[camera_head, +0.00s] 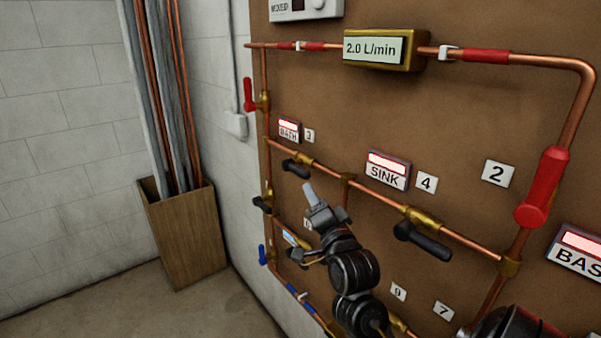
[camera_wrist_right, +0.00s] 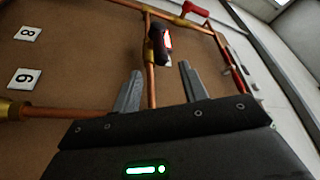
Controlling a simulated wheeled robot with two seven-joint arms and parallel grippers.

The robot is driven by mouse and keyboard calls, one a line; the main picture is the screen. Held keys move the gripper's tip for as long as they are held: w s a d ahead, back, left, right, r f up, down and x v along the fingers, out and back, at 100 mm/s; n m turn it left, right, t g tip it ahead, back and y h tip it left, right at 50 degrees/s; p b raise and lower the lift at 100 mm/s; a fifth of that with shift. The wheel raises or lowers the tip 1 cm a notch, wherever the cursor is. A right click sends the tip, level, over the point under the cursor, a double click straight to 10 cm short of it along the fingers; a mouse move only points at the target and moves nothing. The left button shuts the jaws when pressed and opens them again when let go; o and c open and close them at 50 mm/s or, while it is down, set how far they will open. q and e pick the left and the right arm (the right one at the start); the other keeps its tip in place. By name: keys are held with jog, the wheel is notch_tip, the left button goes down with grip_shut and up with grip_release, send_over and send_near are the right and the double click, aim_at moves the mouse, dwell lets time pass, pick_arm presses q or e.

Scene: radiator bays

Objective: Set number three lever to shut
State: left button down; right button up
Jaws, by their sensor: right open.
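The number three lever (camera_head: 296,168) is a black handle on a brass valve in the copper branch pipe, just below the small tag 3 (camera_head: 309,135) and the BATH sign (camera_head: 289,131). Its handle lies roughly along the pipe. My right gripper (camera_head: 308,192) is open, just below and right of that handle and apart from it. In the right wrist view the two fingers (camera_wrist_right: 160,88) are spread, with a black handle (camera_wrist_right: 157,45), which appears to be the same lever, beyond and between their tips. My left gripper is not in view.
The black lever by tag 4 (camera_head: 422,240) sits to the right under the SINK sign (camera_head: 386,171). A large red lever (camera_head: 543,187) is near tag 2 (camera_head: 498,173). A small red lever (camera_head: 248,95) and a blue one (camera_head: 262,255) are at the left. A wooden bin (camera_head: 185,235) holds pipes.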

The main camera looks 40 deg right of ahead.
aim_at(300, 172)
jog(key=p+x, duration=0.3)
jog(key=x, duration=0.6)
jog(key=shift+w+d+r, duration=0.1)
jog(key=shift+w, duration=0.05)
jog(key=shift+w+d+p, duration=0.2)
jog(key=shift+w+p, duration=0.2)
jog(key=shift+w, duration=0.25)
jog(key=shift+c, duration=0.4)
grip_shut()
